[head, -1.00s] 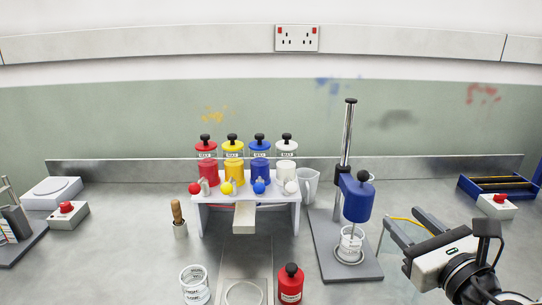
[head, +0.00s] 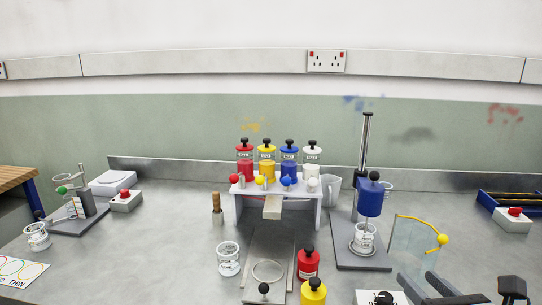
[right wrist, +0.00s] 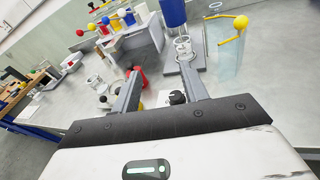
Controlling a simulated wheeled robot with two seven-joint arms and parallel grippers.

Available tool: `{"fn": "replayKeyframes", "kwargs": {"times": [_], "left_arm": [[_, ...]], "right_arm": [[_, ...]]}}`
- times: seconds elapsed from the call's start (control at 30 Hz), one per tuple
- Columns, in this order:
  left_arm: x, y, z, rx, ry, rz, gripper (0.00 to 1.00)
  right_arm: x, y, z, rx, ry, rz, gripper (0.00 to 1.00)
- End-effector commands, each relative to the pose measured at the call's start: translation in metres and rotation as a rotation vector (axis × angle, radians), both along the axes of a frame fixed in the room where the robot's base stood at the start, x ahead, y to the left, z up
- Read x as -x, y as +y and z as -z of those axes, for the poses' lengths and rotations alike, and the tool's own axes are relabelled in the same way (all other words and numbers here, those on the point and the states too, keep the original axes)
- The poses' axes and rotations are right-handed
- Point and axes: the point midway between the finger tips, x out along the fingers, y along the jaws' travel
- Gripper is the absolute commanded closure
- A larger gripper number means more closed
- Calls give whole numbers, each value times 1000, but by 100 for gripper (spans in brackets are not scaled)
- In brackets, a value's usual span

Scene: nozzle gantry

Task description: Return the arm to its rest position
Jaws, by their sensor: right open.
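My right gripper (head: 418,280) is low at the lower right of the head view, partly cut off by the bottom edge. Its two fingers are apart with nothing between them; in the right wrist view the fingers (right wrist: 160,78) point out over the bench. The gripper is apart from the blue-headed stirrer (head: 370,198), whose base holds a glass beaker (head: 363,239). My left gripper is not in the head view.
The nozzle gantry (head: 238,207) carries red, yellow, blue and white bottles. A clear panel with a yellow-knobbed rod (head: 442,239) stands near my right gripper. Red (head: 308,265) and yellow (head: 313,293) bottles stand in front. A beaker (head: 228,259) stands left of them.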

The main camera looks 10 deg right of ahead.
Motion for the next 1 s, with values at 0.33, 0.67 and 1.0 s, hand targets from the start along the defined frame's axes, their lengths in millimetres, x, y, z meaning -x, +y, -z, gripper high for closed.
{"fn": "replayKeyframes", "kwargs": {"times": [0.33, 0.67, 1.0], "left_arm": [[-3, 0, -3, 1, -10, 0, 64], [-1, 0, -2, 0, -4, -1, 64], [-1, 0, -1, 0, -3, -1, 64]], "right_arm": [[4, 71, 90, -681, 264, 61, 56], [54, 148, 205, -1929, 571, 575, 56], [112, 151, 267, -2670, 431, 1112, 56]]}}
